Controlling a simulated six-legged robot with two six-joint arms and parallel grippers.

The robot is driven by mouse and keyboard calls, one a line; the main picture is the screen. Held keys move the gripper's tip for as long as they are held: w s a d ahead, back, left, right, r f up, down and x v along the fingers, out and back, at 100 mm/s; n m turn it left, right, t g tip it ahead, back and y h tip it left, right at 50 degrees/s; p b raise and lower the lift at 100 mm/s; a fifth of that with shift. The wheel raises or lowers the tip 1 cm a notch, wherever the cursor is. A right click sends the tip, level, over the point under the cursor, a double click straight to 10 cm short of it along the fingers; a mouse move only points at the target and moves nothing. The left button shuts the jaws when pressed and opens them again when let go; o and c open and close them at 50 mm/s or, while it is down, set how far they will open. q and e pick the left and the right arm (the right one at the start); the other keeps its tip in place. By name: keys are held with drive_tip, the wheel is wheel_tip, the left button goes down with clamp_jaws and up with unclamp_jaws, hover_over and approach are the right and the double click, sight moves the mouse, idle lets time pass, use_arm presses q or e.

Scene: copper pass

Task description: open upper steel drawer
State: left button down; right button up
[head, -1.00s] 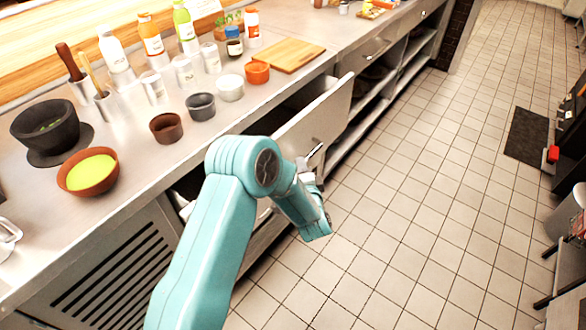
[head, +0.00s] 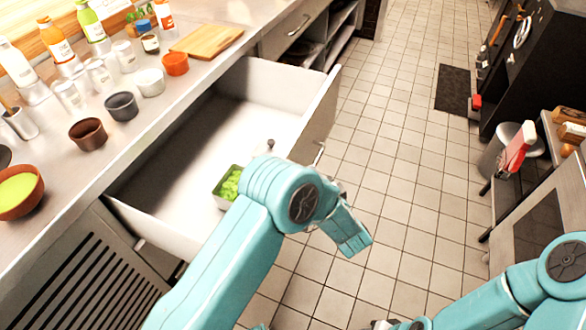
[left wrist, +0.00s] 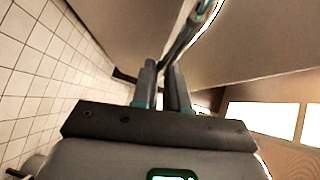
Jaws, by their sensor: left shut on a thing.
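The upper steel drawer (head: 190,150) is pulled far out from under the counter, and its inside is widely visible in the head view. Its bar handle (head: 319,155) is on the front panel. In the left wrist view the handle (left wrist: 190,32) runs down between the fingertips of my left gripper (left wrist: 163,75), which is shut on it. In the head view my left arm hides most of that gripper. My right arm is at the lower right of the head view, and its jaws cannot be made out.
A small container of green food (head: 230,183) is inside the drawer. The counter holds bottles, cups, bowls and a cutting board (head: 207,42). Tiled floor (head: 400,160) is open in front of the drawer. A bin (head: 500,150) and black equipment stand at the right.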

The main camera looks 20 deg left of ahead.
use_arm(q)
drive_tip(key=shift+s+d+f, duration=0.1)
drive_tip(key=shift+s+d, duration=0.05)
drive_tip(key=shift+d, duration=0.9)
drive_tip(key=shift+s+d+f, duration=0.1)
drive_tip(key=shift+d, duration=0.95)
drive_tip(key=c, duration=1.1)
unclamp_jaws()
drive_tip(key=shift+w, duration=0.1)
drive_tip(key=shift+c, duration=0.2)
drive_tip(key=shift+r, duration=0.15)
